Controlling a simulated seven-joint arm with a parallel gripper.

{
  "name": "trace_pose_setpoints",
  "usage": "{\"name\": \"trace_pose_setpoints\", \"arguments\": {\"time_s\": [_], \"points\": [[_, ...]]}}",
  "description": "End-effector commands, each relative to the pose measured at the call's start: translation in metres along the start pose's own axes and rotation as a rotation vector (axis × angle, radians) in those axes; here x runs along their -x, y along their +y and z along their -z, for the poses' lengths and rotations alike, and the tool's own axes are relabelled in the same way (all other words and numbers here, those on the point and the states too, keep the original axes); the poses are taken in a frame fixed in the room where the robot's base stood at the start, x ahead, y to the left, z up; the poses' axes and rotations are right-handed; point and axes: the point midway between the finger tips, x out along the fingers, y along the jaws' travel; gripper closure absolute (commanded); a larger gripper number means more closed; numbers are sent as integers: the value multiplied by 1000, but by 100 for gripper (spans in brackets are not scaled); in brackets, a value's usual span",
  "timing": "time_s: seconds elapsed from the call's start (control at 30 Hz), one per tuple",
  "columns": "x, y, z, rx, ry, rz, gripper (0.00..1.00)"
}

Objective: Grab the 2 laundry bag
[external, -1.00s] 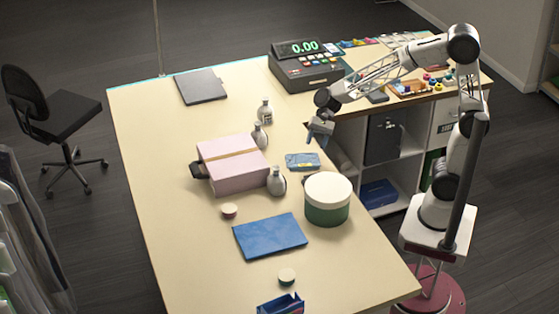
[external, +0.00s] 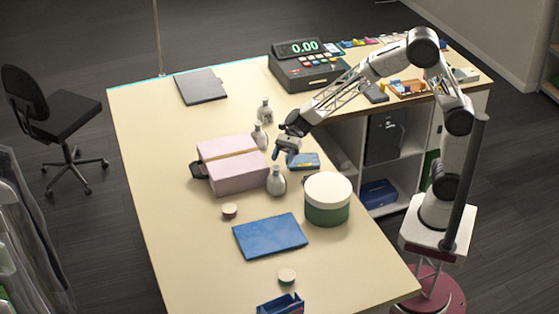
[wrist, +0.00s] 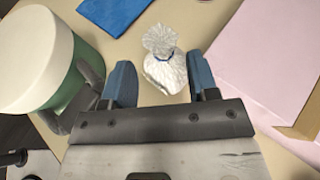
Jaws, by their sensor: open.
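Three small pale bags with tied necks stand on the table in the external view: a front one (external: 277,182) between the pink box and the green canister, a middle one (external: 258,136) and a back one (external: 265,110) behind the box. My gripper (external: 279,153) is open and empty above the table, just behind and above the front bag. In the wrist view, a white bag (wrist: 166,72) with a dark blue tie and gathered top shows between my two blue fingertips (wrist: 161,68). I cannot tell how far below them it is.
The pink box (external: 233,163) is left of the front bag, and the green canister with a cream lid (external: 328,200) is right. A flat blue package (external: 270,236) lies in front.

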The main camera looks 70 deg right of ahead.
Motion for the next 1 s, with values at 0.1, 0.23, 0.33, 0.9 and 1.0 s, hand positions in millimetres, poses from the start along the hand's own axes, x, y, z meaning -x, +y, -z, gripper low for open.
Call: {"name": "trace_pose_setpoints", "arguments": {"time_s": [0.1,0.23,0.33,0.9,1.0], "points": [[-3,0,0,1,0,-1,46],[-12,0,0,1,1,-1,46],[-20,0,0,1,1,0,46],[-31,0,1,1,1,-1,46],[-39,0,1,1,1,-2,46]]}}
